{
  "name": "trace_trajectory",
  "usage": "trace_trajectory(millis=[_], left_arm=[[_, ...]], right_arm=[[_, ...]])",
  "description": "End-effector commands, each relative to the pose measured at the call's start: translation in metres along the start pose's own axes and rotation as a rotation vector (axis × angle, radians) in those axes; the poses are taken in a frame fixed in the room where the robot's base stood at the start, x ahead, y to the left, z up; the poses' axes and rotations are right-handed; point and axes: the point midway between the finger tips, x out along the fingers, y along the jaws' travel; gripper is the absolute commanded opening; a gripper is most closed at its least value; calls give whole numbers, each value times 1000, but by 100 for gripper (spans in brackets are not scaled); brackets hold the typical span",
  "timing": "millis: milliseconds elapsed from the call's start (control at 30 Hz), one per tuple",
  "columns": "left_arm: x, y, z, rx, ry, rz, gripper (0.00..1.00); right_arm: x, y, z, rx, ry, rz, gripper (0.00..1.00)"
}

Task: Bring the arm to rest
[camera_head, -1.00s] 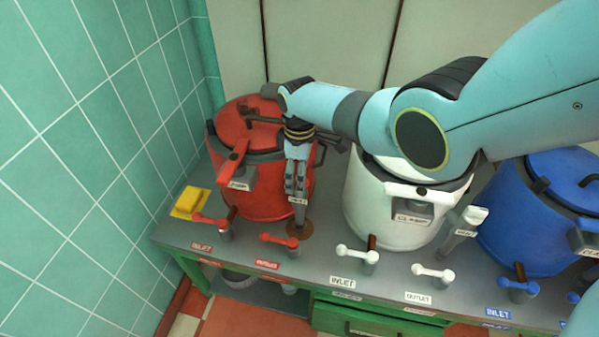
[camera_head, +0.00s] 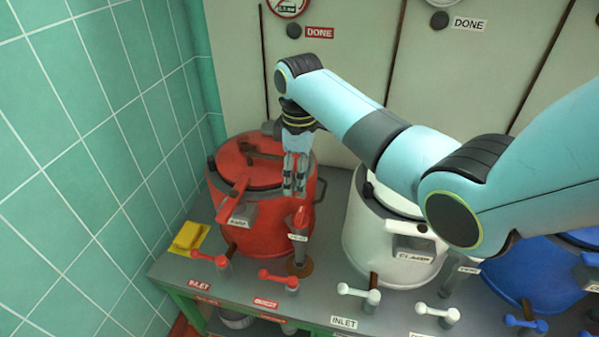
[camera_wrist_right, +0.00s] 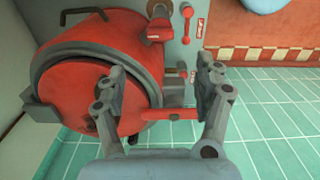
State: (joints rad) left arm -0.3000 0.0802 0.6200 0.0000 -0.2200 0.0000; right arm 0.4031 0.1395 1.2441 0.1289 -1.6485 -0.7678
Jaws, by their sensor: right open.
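My right arm (camera_head: 350,110) reaches in from the right across the white kettle, its wrist bent down. My right gripper (camera_head: 294,190) points down, open and empty, in front of the red kettle's right side and just above a red-topped upright valve (camera_head: 300,222). In the right wrist view the two fingers (camera_wrist_right: 160,95) are apart with nothing between their tips; the red kettle (camera_wrist_right: 95,85) lies behind and left of them. The red kettle also shows in the head view (camera_head: 225,195) with its lid down. My left gripper is not in view.
A white kettle (camera_head: 375,240) and a blue kettle (camera_head: 525,275) stand to the right on the grey bench. Red and white valve handles line the front edge. A yellow sponge (camera_head: 188,237) lies at the left. Gauges and buttons sit on the wall above.

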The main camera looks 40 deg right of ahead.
Motion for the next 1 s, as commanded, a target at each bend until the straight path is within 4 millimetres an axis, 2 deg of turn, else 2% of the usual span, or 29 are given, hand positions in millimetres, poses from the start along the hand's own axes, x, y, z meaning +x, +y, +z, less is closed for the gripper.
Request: trace_trajectory(millis=[500,633,733,833,1000], left_arm=[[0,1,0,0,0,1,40],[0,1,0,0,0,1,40],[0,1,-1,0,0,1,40],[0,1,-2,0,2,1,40],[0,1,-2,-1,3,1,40]], right_arm=[[-1,0,0,1,0,0,69],[4,-9,8,25,3,12,69],[11,-31,28,89,17,45,69],[12,-66,60,194,50,93,69],[-8,-117,103,355,119,150,69]])
